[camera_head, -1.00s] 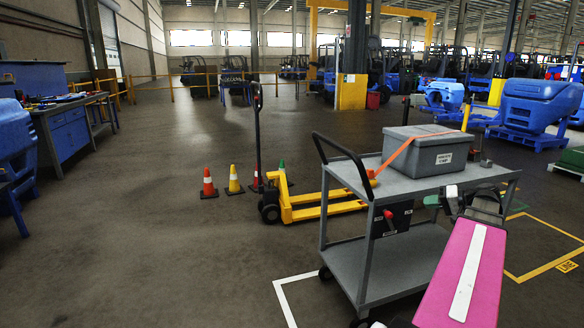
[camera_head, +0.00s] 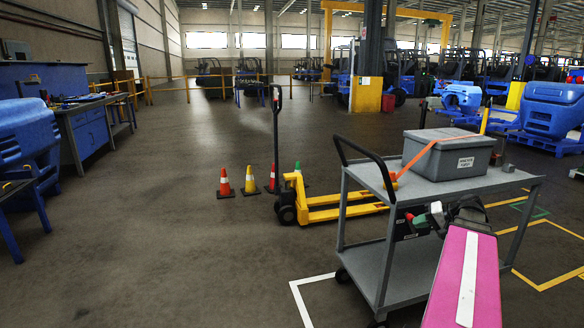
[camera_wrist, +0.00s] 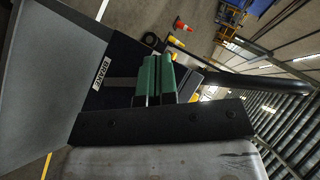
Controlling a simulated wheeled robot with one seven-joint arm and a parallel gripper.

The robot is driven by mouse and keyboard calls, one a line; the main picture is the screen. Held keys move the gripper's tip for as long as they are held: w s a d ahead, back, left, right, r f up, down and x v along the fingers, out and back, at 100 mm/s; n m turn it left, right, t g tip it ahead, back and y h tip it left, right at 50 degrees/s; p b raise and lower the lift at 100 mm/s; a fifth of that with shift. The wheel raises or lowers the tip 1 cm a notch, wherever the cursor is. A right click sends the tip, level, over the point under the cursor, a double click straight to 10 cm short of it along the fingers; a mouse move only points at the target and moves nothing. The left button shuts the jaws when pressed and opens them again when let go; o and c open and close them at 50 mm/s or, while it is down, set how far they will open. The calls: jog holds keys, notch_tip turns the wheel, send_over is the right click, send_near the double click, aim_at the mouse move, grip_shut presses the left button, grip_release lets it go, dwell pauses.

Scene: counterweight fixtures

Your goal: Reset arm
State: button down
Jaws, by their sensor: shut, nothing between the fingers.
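My gripper (camera_head: 428,217) is beside the near side of the grey cart (camera_head: 384,262), just below its top shelf. In the wrist view, its two green fingers (camera_wrist: 158,62) are pressed together with nothing between them. A black box labelled BRAKE (camera_wrist: 101,73) is fixed to the cart and lies close to the fingers in the wrist view. A red knob (camera_head: 409,216) on that box shows just left of my gripper in the head view. My pink arm link hides part of the cart's right side.
A grey lidded bin (camera_head: 450,155) with an orange strap stands on the cart's top shelf. A yellow pallet jack (camera_head: 335,205) and several cones (camera_head: 224,183) stand behind and left of the cart. A workbench (camera_head: 88,135) is at far left. The floor between is clear.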

jog(key=s+a+f+n+g+h, duration=0.1)
jog(key=s+a+f+g+h, duration=0.2)
jog(key=a+f, duration=0.8)
jog(key=s+a+f+n+g+h, duration=0.1)
jog(key=s+a+f+g+h, duration=0.2)
jog(key=a+f+h, duration=0.3)
jog(key=s+a+f, duration=0.1)
jog(key=a+f, duration=0.3)
jog(key=a, duration=0.4)
jog(key=shift+a+f+n, duration=0.3)
jog(key=shift+a+f, duration=0.05)
